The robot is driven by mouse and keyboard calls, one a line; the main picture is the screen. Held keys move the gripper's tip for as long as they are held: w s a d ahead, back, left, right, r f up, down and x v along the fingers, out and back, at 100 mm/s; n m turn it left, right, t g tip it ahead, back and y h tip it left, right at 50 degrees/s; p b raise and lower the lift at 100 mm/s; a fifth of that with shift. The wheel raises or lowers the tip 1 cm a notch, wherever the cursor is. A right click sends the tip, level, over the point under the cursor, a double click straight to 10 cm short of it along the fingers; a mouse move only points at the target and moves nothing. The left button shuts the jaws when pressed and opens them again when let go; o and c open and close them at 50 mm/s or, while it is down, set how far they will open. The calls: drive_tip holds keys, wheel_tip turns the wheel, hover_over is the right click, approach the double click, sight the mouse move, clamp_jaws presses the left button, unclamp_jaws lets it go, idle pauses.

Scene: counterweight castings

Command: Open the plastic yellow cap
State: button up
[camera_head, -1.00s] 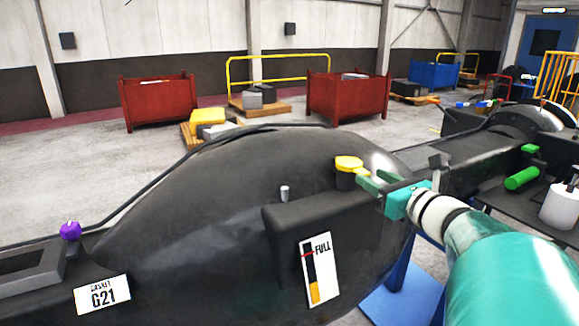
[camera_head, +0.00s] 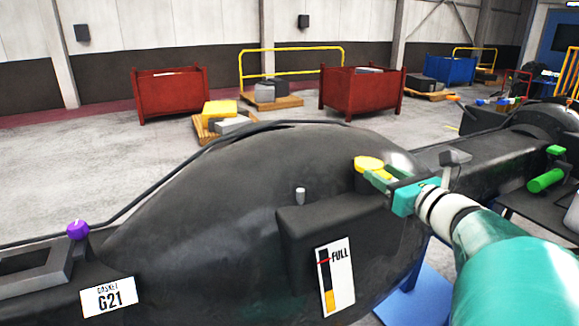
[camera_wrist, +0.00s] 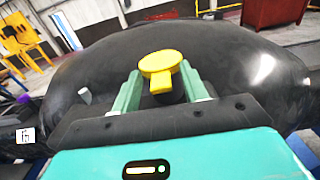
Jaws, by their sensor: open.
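The yellow cap (camera_head: 369,163) sits on a short dark neck on top of the large black casting (camera_head: 230,190). In the wrist view the cap (camera_wrist: 160,63) shows a round top and a yellow tab (camera_wrist: 161,82) that points toward my gripper. My gripper (camera_head: 378,179) has green fingers and a teal body and is right at the cap. In the wrist view its two fingers (camera_wrist: 160,92) stand apart, one on each side of the tab. I cannot tell whether either finger touches it. The cap looks closed on its neck.
A gauge plate marked FULL (camera_head: 336,277) is on the casting's front, with a small grey pin (camera_head: 301,193) above it. A purple knob (camera_head: 78,230) is at the left. A green cylinder (camera_head: 545,181) lies at the right. Red bins (camera_head: 362,93) stand far behind on open floor.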

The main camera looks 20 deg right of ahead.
drive_tip(key=shift+s, duration=0.1)
clamp_jaws()
drive_tip(key=shift+r, duration=0.15)
